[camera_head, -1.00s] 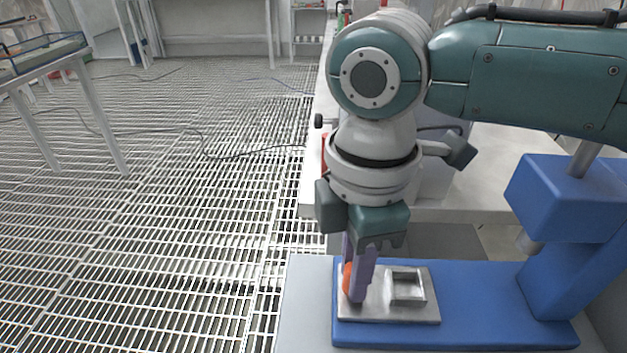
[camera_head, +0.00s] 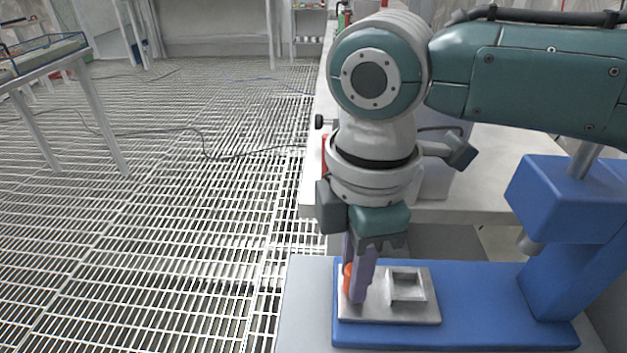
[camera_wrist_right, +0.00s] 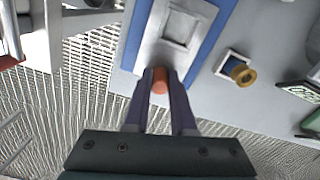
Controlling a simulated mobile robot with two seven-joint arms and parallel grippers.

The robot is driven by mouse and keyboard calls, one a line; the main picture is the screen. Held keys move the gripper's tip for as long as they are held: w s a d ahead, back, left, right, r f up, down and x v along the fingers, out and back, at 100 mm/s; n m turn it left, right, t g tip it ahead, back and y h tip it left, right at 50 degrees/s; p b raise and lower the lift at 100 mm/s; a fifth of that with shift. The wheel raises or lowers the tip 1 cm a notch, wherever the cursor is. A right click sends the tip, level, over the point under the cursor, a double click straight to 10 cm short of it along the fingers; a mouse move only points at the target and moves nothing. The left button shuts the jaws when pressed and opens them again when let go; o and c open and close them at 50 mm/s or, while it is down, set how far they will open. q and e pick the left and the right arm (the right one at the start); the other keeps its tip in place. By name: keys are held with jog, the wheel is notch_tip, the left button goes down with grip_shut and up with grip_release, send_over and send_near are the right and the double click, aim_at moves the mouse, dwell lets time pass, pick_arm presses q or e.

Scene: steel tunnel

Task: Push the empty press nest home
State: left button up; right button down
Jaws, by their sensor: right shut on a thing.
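The press nest (camera_head: 418,312) is a silver plate with a raised square pocket, lying on the blue press base (camera_head: 480,300). The pocket is empty. An orange knob (camera_head: 347,278) stands at the plate's left end. My right gripper (camera_head: 357,287) points down, shut on the knob, which its purple fingers partly hide. In the right wrist view, the knob (camera_wrist_right: 160,80) sits between the fingertips, with the nest's pocket (camera_wrist_right: 181,26) beyond it. The blue press head (camera_head: 568,198) with its grey ram (camera_head: 530,244) is to the right of the nest, which is not under it. My left gripper is out of view.
A pale bench (camera_head: 480,212) lies behind the press. Open grating floor (camera_head: 180,220) is at left, with a table (camera_head: 45,65) and a cable.

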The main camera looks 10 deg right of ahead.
aim_at(383, 291)
jog(key=d+p, duration=0.2)
jog(key=s+d+p, duration=0.1)
jog(key=shift+d+r, duration=0.1)
jog(key=shift+r, duration=0.15)
jog(key=shift+f, duration=0.2)
jog(key=c, duration=0.7)
grip_release()
jog(key=shift+c, duration=0.2)
notch_tip(383, 291, up, 10)
jog(key=p, duration=0.1)
jog(key=shift+p, duration=0.4)
